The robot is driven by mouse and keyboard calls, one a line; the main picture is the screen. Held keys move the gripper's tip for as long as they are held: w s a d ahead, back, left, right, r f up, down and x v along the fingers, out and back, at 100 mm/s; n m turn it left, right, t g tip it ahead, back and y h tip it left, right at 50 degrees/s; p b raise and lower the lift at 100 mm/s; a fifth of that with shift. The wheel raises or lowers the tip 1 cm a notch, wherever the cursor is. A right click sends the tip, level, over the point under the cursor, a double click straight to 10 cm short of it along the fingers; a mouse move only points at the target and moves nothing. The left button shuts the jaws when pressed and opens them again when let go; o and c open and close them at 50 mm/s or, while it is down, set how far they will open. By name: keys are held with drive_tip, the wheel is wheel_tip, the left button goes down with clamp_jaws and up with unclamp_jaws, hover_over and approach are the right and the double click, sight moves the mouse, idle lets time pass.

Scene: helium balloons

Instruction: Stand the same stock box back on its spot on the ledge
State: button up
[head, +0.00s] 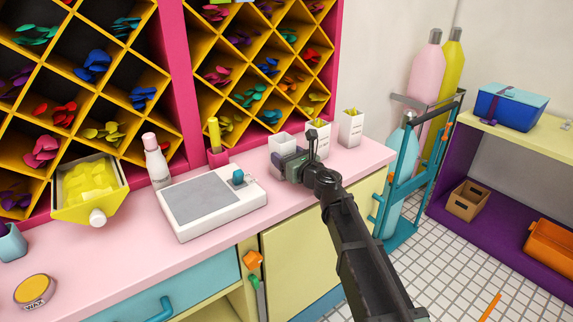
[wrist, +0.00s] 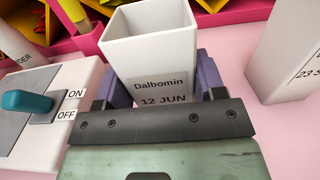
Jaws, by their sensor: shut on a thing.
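A white open-topped stock box (wrist: 150,50) labelled "Dalbomin 12 JUN" is between the purple fingers of my gripper (wrist: 160,84) in the wrist view. The fingers are shut on its two sides, and it looks upright. In the head view the box (head: 281,143) shows just behind my gripper (head: 287,163), over the pink ledge (head: 130,250). The gripper hides its lower part, so I cannot tell whether its base touches the ledge.
Another white box (head: 318,146) stands close on the right, partly behind my arm; a third (head: 350,127) stands farther right. A sealer-like white device (head: 212,203) with an ON/OFF switch lies left. Shelving (head: 185,90) rises behind. A blue trolley (head: 410,185) stands past the ledge's right end.

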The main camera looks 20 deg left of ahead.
drive_tip(key=o, duration=1.6)
